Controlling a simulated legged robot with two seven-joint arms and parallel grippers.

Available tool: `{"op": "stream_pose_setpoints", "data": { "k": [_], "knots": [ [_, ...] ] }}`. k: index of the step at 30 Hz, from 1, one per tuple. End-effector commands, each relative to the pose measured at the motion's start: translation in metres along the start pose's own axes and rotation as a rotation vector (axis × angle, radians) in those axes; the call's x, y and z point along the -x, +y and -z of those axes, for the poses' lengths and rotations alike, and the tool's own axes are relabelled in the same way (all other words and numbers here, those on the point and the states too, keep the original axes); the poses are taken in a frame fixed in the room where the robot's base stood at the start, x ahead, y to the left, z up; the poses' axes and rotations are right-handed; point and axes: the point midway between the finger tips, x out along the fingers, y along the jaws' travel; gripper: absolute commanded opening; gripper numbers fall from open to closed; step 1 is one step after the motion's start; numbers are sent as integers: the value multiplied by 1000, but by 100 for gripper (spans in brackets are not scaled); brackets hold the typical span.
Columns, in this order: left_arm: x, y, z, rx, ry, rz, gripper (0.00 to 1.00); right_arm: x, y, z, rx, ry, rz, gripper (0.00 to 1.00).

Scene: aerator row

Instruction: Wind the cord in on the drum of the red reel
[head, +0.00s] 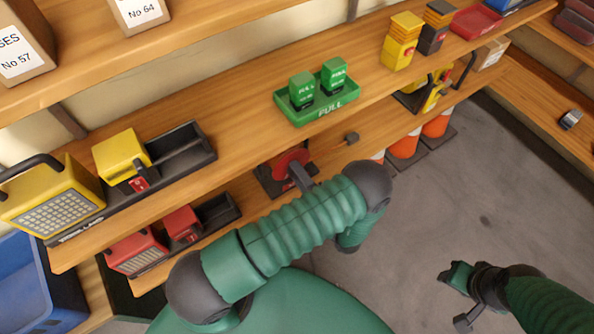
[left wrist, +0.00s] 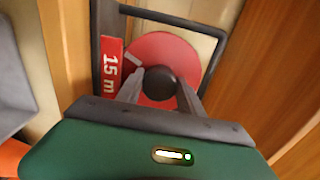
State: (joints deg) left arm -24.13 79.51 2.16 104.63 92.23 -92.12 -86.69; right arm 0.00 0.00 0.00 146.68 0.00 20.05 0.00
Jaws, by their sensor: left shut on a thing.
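The red reel (head: 290,162) stands on the lower shelf in a dark frame, partly hidden by my left arm. In the left wrist view the reel's red drum (left wrist: 178,55) fills the middle, with a "15 m" label beside it. My left gripper (left wrist: 160,88) is shut on the dark round knob (left wrist: 159,82) on the drum's face.
A green tray (head: 324,112) with two green blocks sits on the shelf above the reel. Yellow and red lamp units stand at the left. Orange cones (head: 404,146) stand on the floor to the right of the reel. The grey floor around my right gripper is open.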

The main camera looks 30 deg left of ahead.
Motion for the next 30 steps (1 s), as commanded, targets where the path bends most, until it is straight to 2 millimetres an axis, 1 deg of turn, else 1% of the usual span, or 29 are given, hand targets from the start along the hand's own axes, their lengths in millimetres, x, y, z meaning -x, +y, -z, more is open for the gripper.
{"op": "stream_pose_setpoints", "data": {
  "k": [1,12,24,30],
  "knots": [
    [3,2,3,-41,11,-12,4,3,0,1,0,0,0,44],
    [3,2,3,-393,13,-12,4,13,0,3,0,0,0,44],
    [3,3,3,-767,14,-11,4,19,0,4,0,0,0,44],
    [3,3,3,-922,14,-10,4,21,0,5,0,0,0,44]
  ]
}}
